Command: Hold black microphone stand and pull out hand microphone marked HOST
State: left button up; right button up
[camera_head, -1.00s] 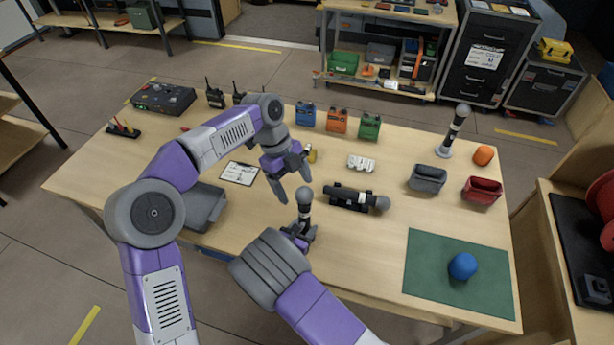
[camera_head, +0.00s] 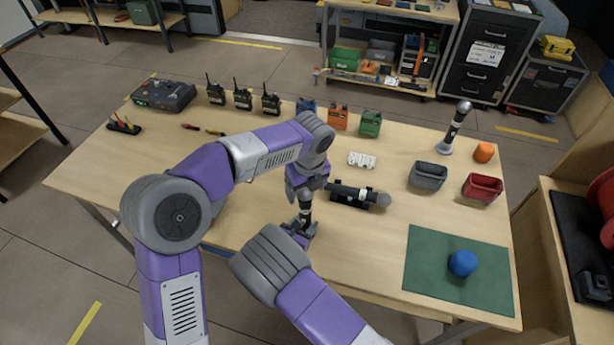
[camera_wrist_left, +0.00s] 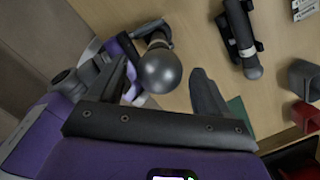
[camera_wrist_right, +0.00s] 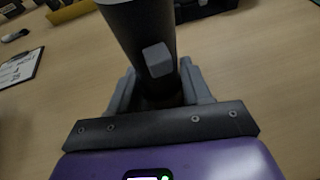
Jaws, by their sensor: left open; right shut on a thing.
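A black hand microphone (camera_head: 305,212) stands upright near the table's front edge, with a light band on its body. In the left wrist view its round grey head (camera_wrist_left: 160,72) lies between the open fingers of my left gripper (camera_wrist_left: 165,92). My left gripper comes down over it from above in the head view (camera_head: 304,198). My right gripper (camera_head: 304,234) is shut low around the upright black microphone stand. In the right wrist view a dark cylinder with a grey button (camera_wrist_right: 157,60) rises from between its fingers (camera_wrist_right: 160,92). The stand's base is hidden, and no HOST marking is readable.
A second microphone (camera_head: 352,195) lies in a black cradle just right of my grippers. Another microphone (camera_head: 457,122) stands at the back right. Grey (camera_head: 428,176) and red bins (camera_head: 482,187), a green mat (camera_head: 425,275) with a blue ball (camera_head: 462,263) are to the right.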

pick_arm(q)
jog(key=shift+w+a+f, duration=0.1)
jog(key=shift+w+f, duration=0.1)
jog(key=shift+f, duration=1.75)
jog(key=shift+c, duration=0.3)
jog(key=c, duration=1.2)
jog(key=o, duration=0.6)
jog(key=c, duration=0.5)
jog(key=shift+r, duration=0.15)
jog(key=shift+r, duration=2.4)
jog(key=shift+r, duration=1.4)
